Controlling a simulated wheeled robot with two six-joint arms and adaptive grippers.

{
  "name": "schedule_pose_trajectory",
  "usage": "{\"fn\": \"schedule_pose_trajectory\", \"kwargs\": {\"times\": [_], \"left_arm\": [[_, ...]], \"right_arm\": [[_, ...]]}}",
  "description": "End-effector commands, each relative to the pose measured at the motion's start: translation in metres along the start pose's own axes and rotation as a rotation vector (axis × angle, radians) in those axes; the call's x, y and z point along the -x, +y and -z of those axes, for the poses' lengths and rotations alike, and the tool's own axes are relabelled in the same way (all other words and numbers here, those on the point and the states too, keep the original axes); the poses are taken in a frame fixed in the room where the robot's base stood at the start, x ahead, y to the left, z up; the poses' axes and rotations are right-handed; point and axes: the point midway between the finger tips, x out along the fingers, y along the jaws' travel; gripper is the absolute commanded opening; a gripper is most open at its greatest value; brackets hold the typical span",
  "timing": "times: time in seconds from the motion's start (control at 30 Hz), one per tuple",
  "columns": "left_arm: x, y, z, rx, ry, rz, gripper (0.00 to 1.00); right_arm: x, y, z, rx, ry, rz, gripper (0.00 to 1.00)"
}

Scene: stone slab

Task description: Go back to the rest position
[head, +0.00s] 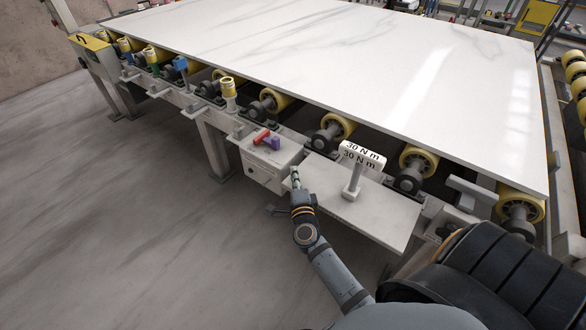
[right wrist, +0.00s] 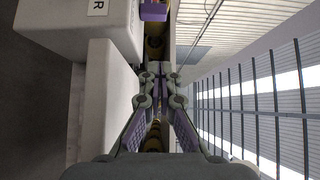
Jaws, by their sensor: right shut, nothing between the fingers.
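My right gripper (head: 295,177) is in the middle of the head view, at the front edge of the rail below the slab, between a small white box (head: 264,176) and a white shelf (head: 385,218). Its fingers also show in the right wrist view (right wrist: 160,76), with the tips together and nothing seen between them. The white box (right wrist: 75,25) and a purple piece (right wrist: 153,11) lie past the fingertips in that view. My left gripper is not in view.
A large white stone slab (head: 330,60) lies on yellow rollers (head: 277,100). A red piece (head: 261,136) and a purple piece (head: 272,143) lie on the white box. A "30 N m" sign (head: 361,157) stands on the shelf. The grey floor (head: 110,220) at left is clear.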

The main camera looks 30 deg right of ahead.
Motion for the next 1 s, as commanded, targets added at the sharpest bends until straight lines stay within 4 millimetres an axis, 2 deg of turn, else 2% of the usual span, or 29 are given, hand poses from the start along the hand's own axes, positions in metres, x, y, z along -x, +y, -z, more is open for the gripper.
{"fn": "schedule_pose_trajectory", "kwargs": {"times": [0.2, 0.47, 0.53, 0.6, 0.67, 0.7, 0.8, 0.87, 1.0], "left_arm": [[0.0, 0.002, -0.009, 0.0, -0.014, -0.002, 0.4], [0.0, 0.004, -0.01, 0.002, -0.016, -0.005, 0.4], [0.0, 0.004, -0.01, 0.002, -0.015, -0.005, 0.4], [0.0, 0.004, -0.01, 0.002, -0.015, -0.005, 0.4], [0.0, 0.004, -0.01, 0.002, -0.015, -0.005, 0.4], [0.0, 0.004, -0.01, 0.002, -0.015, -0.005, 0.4], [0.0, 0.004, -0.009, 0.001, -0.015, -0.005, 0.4], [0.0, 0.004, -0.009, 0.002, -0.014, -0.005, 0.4], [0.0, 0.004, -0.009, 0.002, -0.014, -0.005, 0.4]], "right_arm": [[0.0, 0.0, 0.0, 0.0, 0.0, 0.0, 0.0], [0.0, -0.001, -0.001, 0.004, -0.006, 0.002, 0.0], [0.002, -0.007, -0.01, 0.038, -0.055, 0.013, 0.0], [0.008, -0.019, -0.033, 0.128, -0.172, 0.034, 0.0], [0.021, -0.029, -0.061, 0.258, -0.325, 0.051, 0.0], [0.035, -0.032, -0.08, 0.371, -0.44, 0.056, 0.0], [0.078, -0.021, -0.113, 0.686, -0.718, 0.025, 0.0], [0.103, -0.007, -0.116, 0.866, -0.849, -0.022, 0.0], [0.146, 0.021, -0.095, 1.183, -1.043, -0.167, 0.0]]}}
